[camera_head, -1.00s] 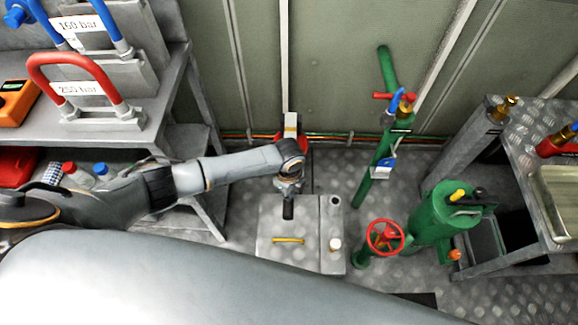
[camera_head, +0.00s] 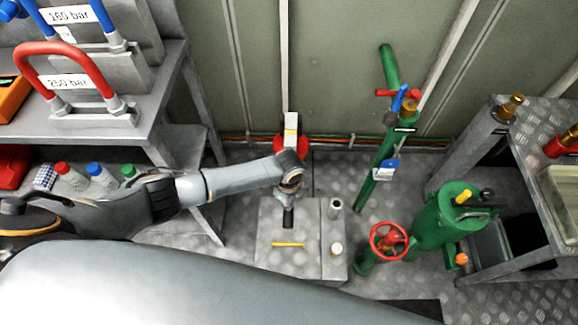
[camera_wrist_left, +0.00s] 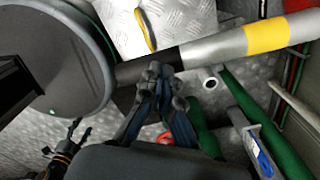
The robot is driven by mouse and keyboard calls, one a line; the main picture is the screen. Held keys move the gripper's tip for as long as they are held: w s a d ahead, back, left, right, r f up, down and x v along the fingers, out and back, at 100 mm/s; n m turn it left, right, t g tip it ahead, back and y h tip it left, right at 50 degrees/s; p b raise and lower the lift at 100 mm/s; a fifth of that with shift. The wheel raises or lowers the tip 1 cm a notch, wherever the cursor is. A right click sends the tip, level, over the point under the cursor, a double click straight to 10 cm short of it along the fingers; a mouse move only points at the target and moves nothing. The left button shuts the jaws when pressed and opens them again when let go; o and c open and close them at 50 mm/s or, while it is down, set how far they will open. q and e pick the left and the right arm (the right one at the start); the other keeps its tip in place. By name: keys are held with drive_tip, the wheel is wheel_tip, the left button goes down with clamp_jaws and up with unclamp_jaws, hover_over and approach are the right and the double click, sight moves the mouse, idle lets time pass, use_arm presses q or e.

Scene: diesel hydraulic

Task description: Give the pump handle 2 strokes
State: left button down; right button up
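The pump handle is a lever with a black grip (camera_wrist_left: 140,67), a silver bar and a yellow band (camera_wrist_left: 266,36) in the left wrist view. In the head view its black end (camera_head: 288,218) shows below my left gripper (camera_head: 290,190), over the grey pump box (camera_head: 270,258). In the left wrist view the fingers of my left gripper (camera_wrist_left: 165,72) are close together at the black grip and appear shut on it; the contact is partly hidden. A dark shape low at the left of that view may be my right gripper (camera_wrist_left: 66,147); its opening is unclear.
A green pipe (camera_head: 378,180) leans right of the box. A red handwheel (camera_head: 388,240) and green cylinder (camera_head: 440,216) stand nearby. Shelves with red and blue hoops (camera_head: 66,55) are at left, a metal table (camera_head: 510,130) at right. The wall is close behind.

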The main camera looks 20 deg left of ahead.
use_arm(q)
drive_tip(key=shift+s, duration=0.1)
wheel_tip(320, 180, up, 16)
drive_tip(key=w+p, duration=0.1)
drive_tip(key=p, duration=1.4)
drive_tip(key=shift+w+a, duration=0.15)
drive_tip(key=shift+w, duration=0.05)
idle(0.3)
drive_tip(key=shift+r, duration=0.1)
wheel_tip(320, 180, up, 5)
drive_tip(key=p, duration=0.4)
drive_tip(key=shift+p, duration=0.35)
